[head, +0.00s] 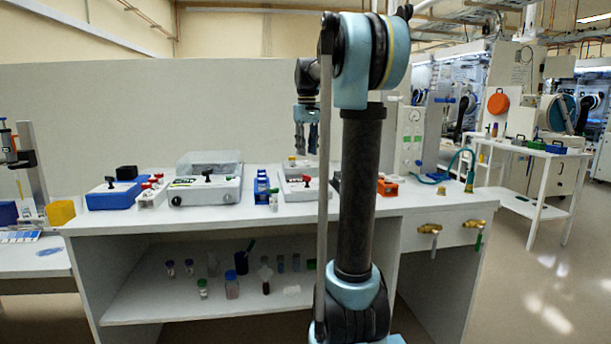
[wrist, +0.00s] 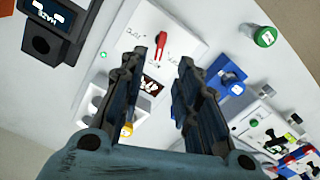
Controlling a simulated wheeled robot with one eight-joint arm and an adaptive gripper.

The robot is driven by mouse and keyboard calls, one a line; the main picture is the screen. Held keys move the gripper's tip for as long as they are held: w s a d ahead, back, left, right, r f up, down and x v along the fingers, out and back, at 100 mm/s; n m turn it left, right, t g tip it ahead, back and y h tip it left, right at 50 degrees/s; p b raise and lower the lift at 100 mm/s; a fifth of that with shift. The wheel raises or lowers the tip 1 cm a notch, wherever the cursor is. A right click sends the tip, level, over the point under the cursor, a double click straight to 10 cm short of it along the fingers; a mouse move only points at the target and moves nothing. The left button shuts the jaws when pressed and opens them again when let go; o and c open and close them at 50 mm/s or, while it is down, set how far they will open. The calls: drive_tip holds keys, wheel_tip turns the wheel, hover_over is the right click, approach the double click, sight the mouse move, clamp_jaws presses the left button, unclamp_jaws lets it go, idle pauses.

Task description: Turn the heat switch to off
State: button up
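A red switch lever (wrist: 161,46) stands on a white box (wrist: 112,40) with small handwritten-looking labels in the wrist view. I cannot read them well enough to say whether this is the heat switch. My gripper (wrist: 162,57) is open and empty, with the lever showing between and beyond its two fingertips. In the head view my gripper (head: 306,114) hangs fingers down above the bench, apart from everything.
A large white unit with a clear lid (head: 207,185), a blue box (head: 110,193) and a small blue rack (head: 262,192) stand left on the bench. An orange item (head: 387,187) stands to the right. Several vials and jars sit on the shelf below. The air above the bench is clear.

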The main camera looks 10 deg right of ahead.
sight(307, 178)
wheel_tip(307, 178, down, 10)
drive_tip(key=shift+r, duration=0.25)
idle(0.3)
clamp_jaws()
drive_tip(key=shift+a, duration=0.15)
